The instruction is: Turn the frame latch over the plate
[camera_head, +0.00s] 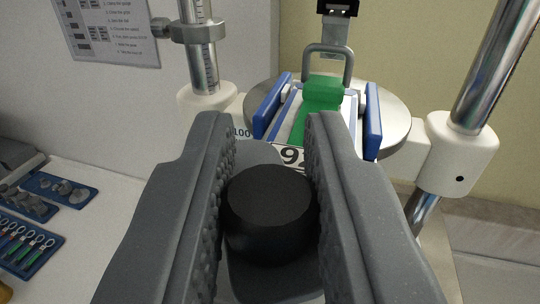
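My gripper (268,125) reaches forward from the bottom of the view. Its two grey fingers with bumpy inner pads stand on either side of a round black knob (270,205), and both pads appear to meet its sides. The knob sits over a smooth grey part (262,153), largely hidden by the fingers. Beyond the fingertips is a round metal plate (395,112) with blue side pieces (373,120) and a green piece (322,95). A metal loop (347,65) stands upright at the plate's back. I cannot tell for sure which part is the frame latch.
Metal columns stand left (203,65) and right (490,75) of the plate, in white sockets. A white label with the digit 9 is partly hidden behind the fingers. Blue trays (60,190) with small parts lie at the left. An instruction sheet (110,30) hangs on the wall.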

